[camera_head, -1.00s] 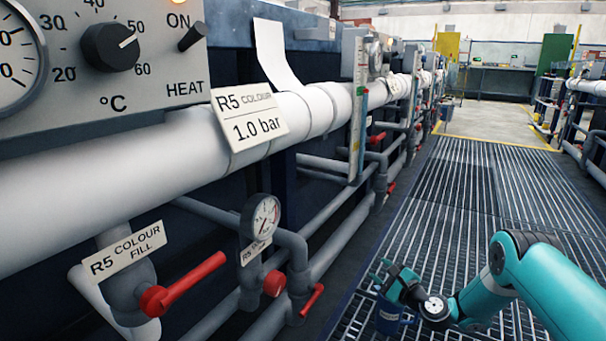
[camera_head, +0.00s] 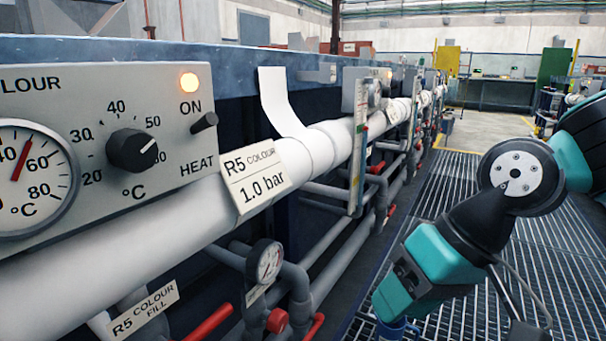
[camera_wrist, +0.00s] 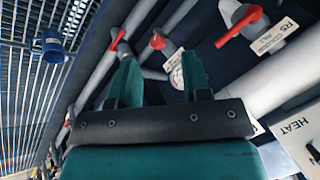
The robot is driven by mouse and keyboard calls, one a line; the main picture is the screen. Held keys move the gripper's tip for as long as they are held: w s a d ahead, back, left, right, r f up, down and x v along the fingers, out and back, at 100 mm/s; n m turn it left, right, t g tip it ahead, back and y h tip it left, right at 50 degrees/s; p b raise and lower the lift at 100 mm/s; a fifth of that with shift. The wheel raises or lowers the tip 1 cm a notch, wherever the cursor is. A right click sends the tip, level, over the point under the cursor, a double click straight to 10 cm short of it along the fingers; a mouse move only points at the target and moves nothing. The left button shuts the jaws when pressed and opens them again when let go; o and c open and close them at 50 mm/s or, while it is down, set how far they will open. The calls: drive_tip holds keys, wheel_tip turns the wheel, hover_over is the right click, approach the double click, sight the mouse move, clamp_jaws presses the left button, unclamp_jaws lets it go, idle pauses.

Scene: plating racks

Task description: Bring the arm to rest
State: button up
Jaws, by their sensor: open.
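My arm (camera_head: 455,230) is bent at the right of the head view, raised over the floor grating. In the wrist view my gripper (camera_wrist: 160,72) has its two teal fingers apart, with nothing between them. Pipes and a gauge show beyond the fingers. A blue cup (camera_wrist: 52,45) stands on the grating at the upper left of the wrist view, apart from the fingers. In the head view only part of the blue cup (camera_head: 397,328) shows at the bottom edge, below my arm.
White and grey pipes (camera_head: 325,148) with red valve handles (camera_head: 208,323) run along the left. A control panel (camera_head: 105,140) with a lit orange lamp and a knob is close at the left. A pressure gauge (camera_head: 268,260) sits on the lower pipework. The grating aisle (camera_head: 560,240) extends ahead.

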drive_tip(key=s+d+r+n+g+h+p, duration=0.15)
drive_tip(key=s+d, duration=0.25)
drive_tip(key=s, duration=0.5)
wheel_tip(320, 180, up, 38)
drive_tip(key=p, duration=3.7)
drive_tip(key=shift+w+a+f+n, duration=0.2)
drive_tip(key=shift+w+a+n, duration=0.15)
drive_tip(key=shift+w+a, duration=0.1)
drive_tip(key=shift+t, duration=0.25)
